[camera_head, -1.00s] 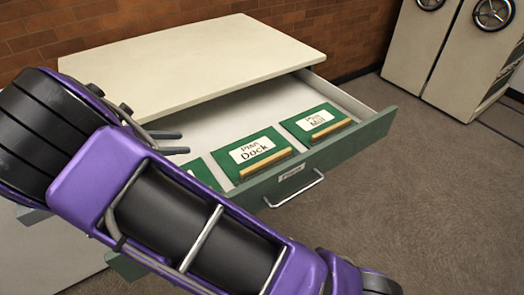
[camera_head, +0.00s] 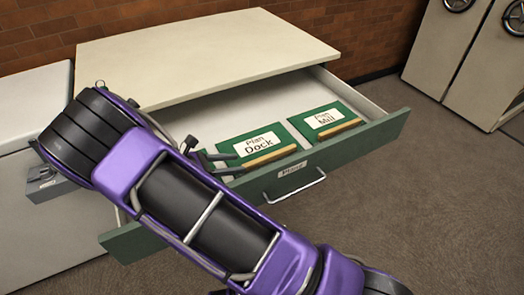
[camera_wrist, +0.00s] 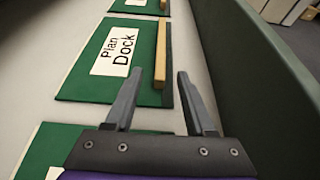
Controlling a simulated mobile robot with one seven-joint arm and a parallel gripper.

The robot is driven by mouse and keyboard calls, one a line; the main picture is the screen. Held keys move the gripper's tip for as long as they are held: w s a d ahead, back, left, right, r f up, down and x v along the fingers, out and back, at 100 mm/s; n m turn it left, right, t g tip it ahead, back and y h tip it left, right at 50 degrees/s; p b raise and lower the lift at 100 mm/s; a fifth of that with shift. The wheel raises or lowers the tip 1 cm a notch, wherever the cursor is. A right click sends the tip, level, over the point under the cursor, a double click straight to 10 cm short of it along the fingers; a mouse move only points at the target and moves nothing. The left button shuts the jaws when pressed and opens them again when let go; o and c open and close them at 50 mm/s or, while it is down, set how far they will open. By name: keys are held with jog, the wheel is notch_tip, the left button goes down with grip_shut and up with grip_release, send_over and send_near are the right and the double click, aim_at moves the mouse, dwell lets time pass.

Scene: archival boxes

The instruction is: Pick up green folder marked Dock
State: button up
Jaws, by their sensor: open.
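The green folder marked "Plan Dock" (camera_head: 247,152) lies flat in the open drawer, with a white label and a tan strip along its front edge. In the wrist view the Dock folder (camera_wrist: 82,79) is at upper left, with its tan strip (camera_wrist: 161,62) ahead of the fingertips. My gripper (camera_head: 224,163) is at the left edge of this folder, partly hidden behind my arm. In the wrist view my gripper (camera_wrist: 157,82) is open, with nothing between its fingers. Whether it touches the folder I cannot tell.
The green-fronted drawer (camera_head: 352,145) also holds a "Plan Mill" folder (camera_head: 330,115) to the right. Part of another green folder (camera_wrist: 37,145) shows at lower left in the wrist view. The pale cabinet top (camera_head: 200,55) overhangs the drawer's back. Carpet is clear on the right.

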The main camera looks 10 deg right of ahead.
aim_at(253, 161)
jog(key=x, duration=0.7)
jog(key=shift+d+f+b, duration=0.1)
jog(key=shift+d+b, duration=0.25)
jog(key=shift+b, duration=0.05)
grip_shut()
